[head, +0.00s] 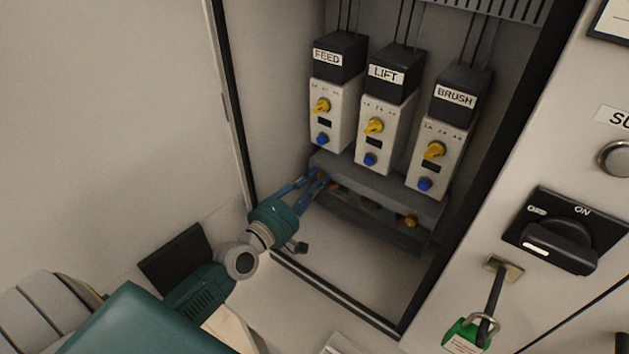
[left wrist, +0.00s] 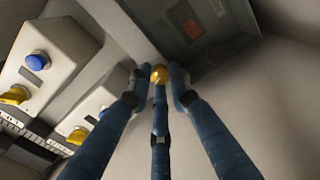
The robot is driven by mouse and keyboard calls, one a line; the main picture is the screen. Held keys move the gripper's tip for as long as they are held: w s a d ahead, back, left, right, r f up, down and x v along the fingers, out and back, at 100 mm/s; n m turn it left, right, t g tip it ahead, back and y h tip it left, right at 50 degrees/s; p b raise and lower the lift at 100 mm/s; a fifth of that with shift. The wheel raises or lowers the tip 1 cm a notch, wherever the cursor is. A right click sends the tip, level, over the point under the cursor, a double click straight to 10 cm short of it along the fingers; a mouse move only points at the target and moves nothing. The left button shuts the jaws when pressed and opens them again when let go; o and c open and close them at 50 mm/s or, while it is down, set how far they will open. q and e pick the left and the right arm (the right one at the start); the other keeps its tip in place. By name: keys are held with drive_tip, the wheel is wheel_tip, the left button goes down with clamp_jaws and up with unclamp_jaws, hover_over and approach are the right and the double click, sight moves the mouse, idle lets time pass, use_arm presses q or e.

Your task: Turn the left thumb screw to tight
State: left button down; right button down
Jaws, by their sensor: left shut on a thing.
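The left thumb screw (left wrist: 159,73) is a small yellow knob. In the left wrist view it sits between the fingertips of my left gripper (left wrist: 160,80), which is shut on it. In the head view my left gripper (head: 318,178) reaches the left end of a grey cover (head: 375,184) low in the cabinet, and its fingers hide the left screw. How far the left screw is turned cannot be made out. My right gripper is not in view.
Above the cover stand the FEED (head: 326,112), LIFT (head: 375,132) and BRUSH (head: 432,155) units with yellow dials and blue buttons. The cabinet's left edge (head: 238,110) is close to my left arm. A black rotary switch (head: 562,238) and a green padlock (head: 468,338) are at right.

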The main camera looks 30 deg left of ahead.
use_arm(q)
drive_tip(key=shift+d+m, duration=0.1)
drive_tip(key=shift+m, duration=0.2)
drive_tip(key=c, duration=1.6)
unclamp_jaws()
drive_tip(key=shift+s+f, duration=0.1)
drive_tip(key=shift+s, duration=0.45)
drive_tip(key=s, duration=0.3)
drive_tip(key=s+a, duration=0.1)
drive_tip(key=s, duration=0.6)
drive_tip(key=shift+s+a, duration=0.3)
drive_tip(key=shift+s, duration=0.1)
